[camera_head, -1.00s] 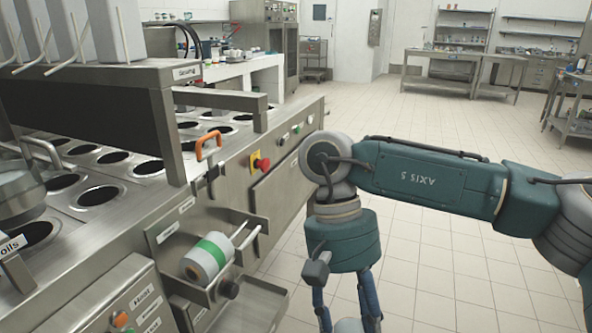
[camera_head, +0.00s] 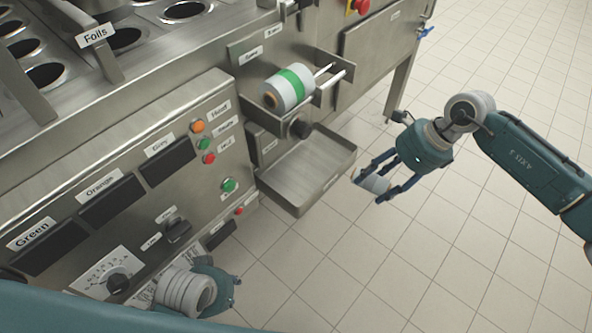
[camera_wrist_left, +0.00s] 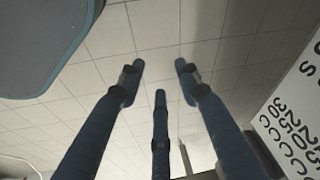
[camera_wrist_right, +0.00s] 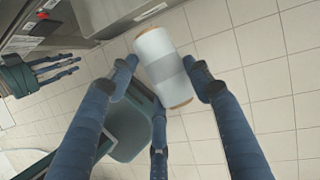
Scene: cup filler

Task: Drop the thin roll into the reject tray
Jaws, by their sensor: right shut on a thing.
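My right gripper (camera_head: 371,190) is shut on a white roll, the thin roll (camera_head: 376,184), over the floor to the right of the tray. In the right wrist view the roll (camera_wrist_right: 168,75) has a grey band and brown core ends, and lies tilted between the fingers. The reject tray (camera_head: 300,178) is taken to be the empty metal tray under the roll holder; its label is not readable. The roll is apart from it. My left gripper (camera_wrist_left: 158,82) is open and empty; in the head view its wrist is low in front of the control panel.
A roll with a green band (camera_head: 289,88) sits in the holder above the tray, with rods and a dark knob (camera_head: 300,129) sticking out. The control panel (camera_head: 190,150) with buttons and a dial is at left. The tiled floor on the right is clear.

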